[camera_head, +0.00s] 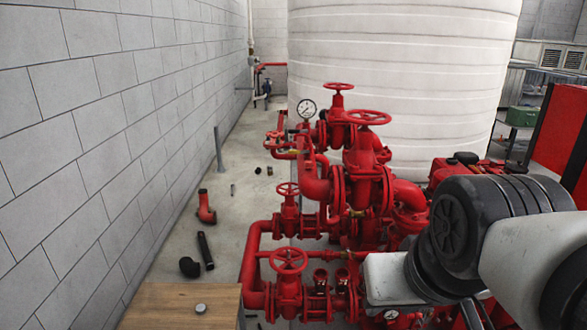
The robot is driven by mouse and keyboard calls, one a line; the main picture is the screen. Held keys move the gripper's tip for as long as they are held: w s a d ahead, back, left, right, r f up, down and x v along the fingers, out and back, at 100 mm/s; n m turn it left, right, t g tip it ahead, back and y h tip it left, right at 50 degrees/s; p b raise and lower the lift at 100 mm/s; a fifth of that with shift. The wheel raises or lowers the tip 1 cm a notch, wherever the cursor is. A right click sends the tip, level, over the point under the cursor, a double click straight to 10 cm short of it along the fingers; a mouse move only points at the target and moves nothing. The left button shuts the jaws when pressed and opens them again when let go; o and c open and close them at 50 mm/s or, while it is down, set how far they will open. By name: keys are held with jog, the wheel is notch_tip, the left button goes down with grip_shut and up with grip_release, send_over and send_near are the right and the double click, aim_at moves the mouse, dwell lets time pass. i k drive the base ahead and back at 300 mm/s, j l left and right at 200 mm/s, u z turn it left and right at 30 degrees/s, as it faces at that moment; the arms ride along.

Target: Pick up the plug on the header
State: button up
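The red pipework of the pumpset, with its header pipes and valves (290,297), fills the middle and lower right of the head view. I cannot make out for certain which small fitting on it is the plug. A small grey round cap-like piece (200,308) lies on a wooden top at the lower left; I cannot tell whether it is a plug. My arm comes in from the right, over the pumpset. My gripper (478,317) is at the bottom edge, partly cut off, with dark finger-like parts showing. Whether it is open or shut does not show.
A wooden tabletop (165,305) stands at the front left. Loose fittings lie on the floor, including a red elbow (206,207), a black pipe (205,251) and a black elbow (189,267). A white tank (400,60) stands behind. A block wall (100,120) bounds the left.

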aim_at(201, 309)
jog(key=u, duration=1.1)
jog(key=k+j+z, duration=0.1)
jog(key=i+l+z, duration=0.2)
jog(key=i, duration=0.45)
jog(key=i+l+z, duration=0.15)
jog(key=i, duration=0.5)
